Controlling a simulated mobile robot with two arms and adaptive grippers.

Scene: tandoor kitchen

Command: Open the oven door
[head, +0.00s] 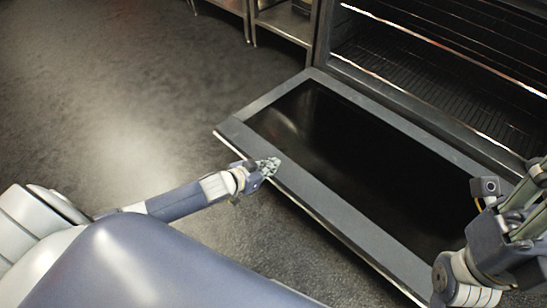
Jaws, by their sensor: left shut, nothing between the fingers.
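The oven door (268,152) is swung down, lying roughly level in front of the oven, with its dark glass panel facing up. The oven (430,55) stands open at the upper right, and wire racks show inside it. My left gripper (273,164) is at the door's near edge, shut and empty. I cannot tell whether it touches the door. My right gripper (535,200) is at the right edge of the view, over the right part of the door. It is partly cut off, and its finger state is unclear.
A metal shelf unit (285,22) stands left of the oven at the top. The dark floor (110,100) to the left of the door is clear.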

